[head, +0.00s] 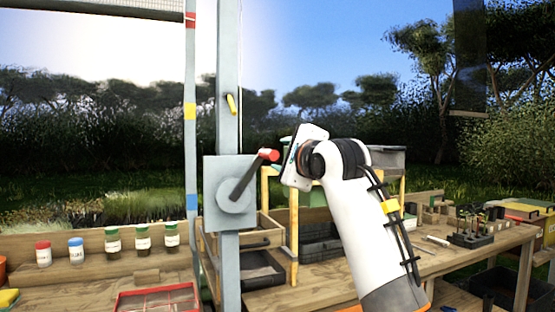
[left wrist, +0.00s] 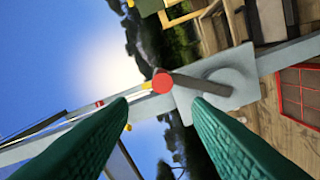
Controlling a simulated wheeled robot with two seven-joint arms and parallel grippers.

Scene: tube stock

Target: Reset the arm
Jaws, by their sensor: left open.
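A grey crank box (head: 230,193) is fixed to a grey upright post. Its dark crank arm (head: 245,182) slants up and right to a red knob (head: 268,154). My left gripper (head: 287,162) is just right of the knob; its fingers are mostly hidden in the head view. In the left wrist view, its two green fingers (left wrist: 160,104) are apart and empty. The red knob (left wrist: 162,82) shows beyond the gap between the fingertips, and I cannot tell the exact distance. The crank box (left wrist: 220,92) is behind it. My right gripper is not in view.
A thin pole with red, yellow and blue bands (head: 191,113) stands left of the post (head: 229,80). Several capped jars (head: 113,241) line the left bench. A red-framed tray (head: 158,299) lies in front. A wooden bench (head: 440,255) with a dark rack (head: 471,238) is at right.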

